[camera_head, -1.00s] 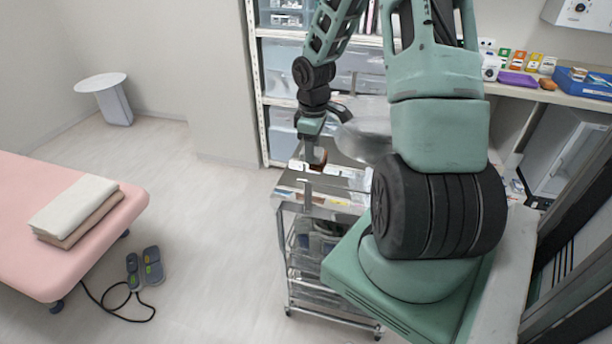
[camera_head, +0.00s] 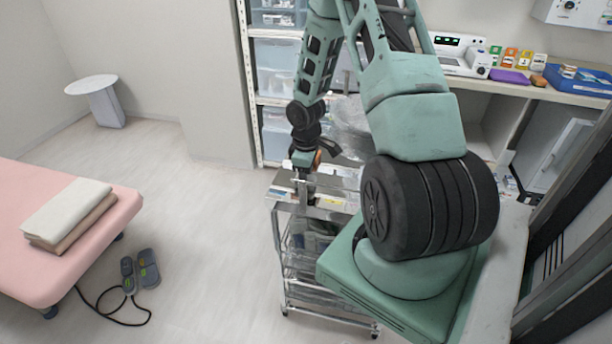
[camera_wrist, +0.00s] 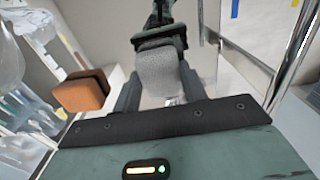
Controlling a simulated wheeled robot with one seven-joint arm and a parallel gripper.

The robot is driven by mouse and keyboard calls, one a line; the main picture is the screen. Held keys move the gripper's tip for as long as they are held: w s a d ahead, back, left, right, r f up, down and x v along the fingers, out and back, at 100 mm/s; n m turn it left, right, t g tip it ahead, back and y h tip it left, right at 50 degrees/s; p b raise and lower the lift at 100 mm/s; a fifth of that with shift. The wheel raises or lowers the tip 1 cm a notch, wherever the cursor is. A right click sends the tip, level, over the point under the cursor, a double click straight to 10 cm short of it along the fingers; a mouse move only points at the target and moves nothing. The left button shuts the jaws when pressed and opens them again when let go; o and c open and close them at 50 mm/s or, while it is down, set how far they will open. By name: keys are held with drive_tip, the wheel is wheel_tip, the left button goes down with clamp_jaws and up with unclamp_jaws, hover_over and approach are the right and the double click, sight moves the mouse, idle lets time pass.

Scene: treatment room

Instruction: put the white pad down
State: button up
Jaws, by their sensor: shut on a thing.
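My gripper (camera_head: 303,182) is low over the top of the metal cart (camera_head: 335,213), near its left end. In the wrist view my gripper (camera_wrist: 160,88) is shut on the white pad (camera_wrist: 160,72), which looks pale grey and rough between the dark fingers. In the head view the pad is too small or hidden to make out. Whether the pad touches the cart top, I cannot tell.
An orange-brown block (camera_wrist: 82,93) is left of the fingers in the wrist view. A metal rail (camera_wrist: 240,58) runs along the right. Clear plastic items stand by the cart's back. A shelf with bins (camera_head: 277,67) is behind; the pink bed (camera_head: 100,212) is left.

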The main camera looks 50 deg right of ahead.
drive_tip(key=shift+f, duration=0.1)
drive_tip(key=o, duration=1)
wheel_tip(320, 180, up, 12)
drive_tip(key=shift+a+r, duration=0.1)
drive_tip(key=shift+r, duration=0.05)
